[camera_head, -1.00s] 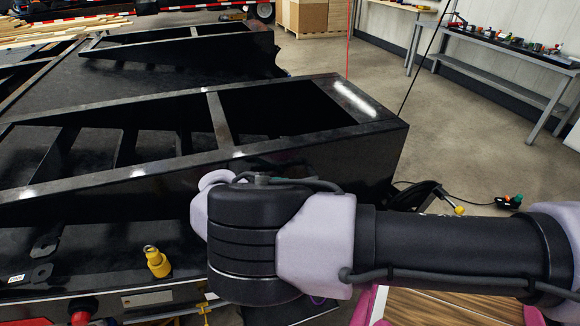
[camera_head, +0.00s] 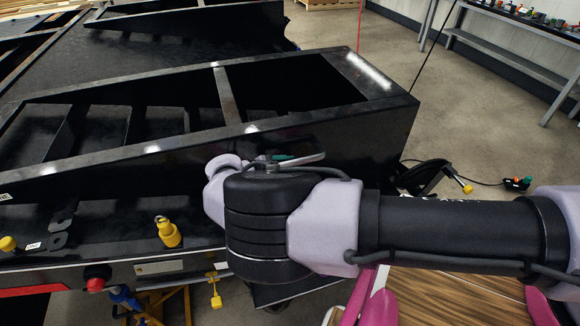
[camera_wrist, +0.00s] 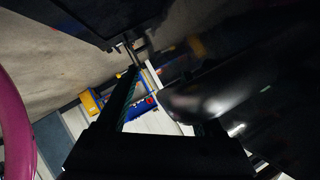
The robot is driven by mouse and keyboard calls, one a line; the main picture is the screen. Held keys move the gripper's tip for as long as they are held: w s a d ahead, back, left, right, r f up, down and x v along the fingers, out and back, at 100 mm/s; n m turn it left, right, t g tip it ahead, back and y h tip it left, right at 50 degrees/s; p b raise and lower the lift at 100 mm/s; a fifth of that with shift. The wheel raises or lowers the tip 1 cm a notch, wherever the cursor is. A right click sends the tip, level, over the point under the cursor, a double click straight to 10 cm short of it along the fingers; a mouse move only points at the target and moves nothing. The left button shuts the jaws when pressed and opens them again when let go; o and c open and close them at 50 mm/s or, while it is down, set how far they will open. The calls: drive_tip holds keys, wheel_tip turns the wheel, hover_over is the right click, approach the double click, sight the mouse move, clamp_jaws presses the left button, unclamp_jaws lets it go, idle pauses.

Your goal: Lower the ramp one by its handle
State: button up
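The black steel ramp frames fill the left and middle of the head view; the nearer ramp (camera_head: 345,140) lies with its sloped side toward my arm. I cannot tell for certain which one is ramp one. My gripper is mostly hidden behind my arm in the head view. In the wrist view my gripper (camera_wrist: 165,92) shows two dark fingers with green inner pads, spread apart. A rounded, blurred dark shiny part (camera_wrist: 205,100) shows by the right finger. A thin metal rod (camera_wrist: 130,48) shows near the left fingertip. I cannot make out the handle with certainty.
A yellow fitting (camera_head: 168,233) stands on the black deck, with a red knob (camera_head: 96,277) below. A black jack-like part (camera_head: 428,178) is beside the ramp's right end. A grey workbench (camera_head: 505,50) stands at the back right.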

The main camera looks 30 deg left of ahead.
drive_tip(key=shift+r, duration=0.15)
idle(0.3)
drive_tip(key=shift+s+a+r, duration=0.1)
drive_tip(key=shift+s+a, duration=0.05)
drive_tip(key=shift+a, duration=0.05)
drive_tip(key=v, duration=1)
drive_tip(key=shift+s+r, duration=0.1)
drive_tip(key=shift+s, duration=0.05)
drive_tip(key=s+d, duration=0.9)
drive_tip(key=s, duration=0.1)
drive_tip(key=shift+d, duration=0.4)
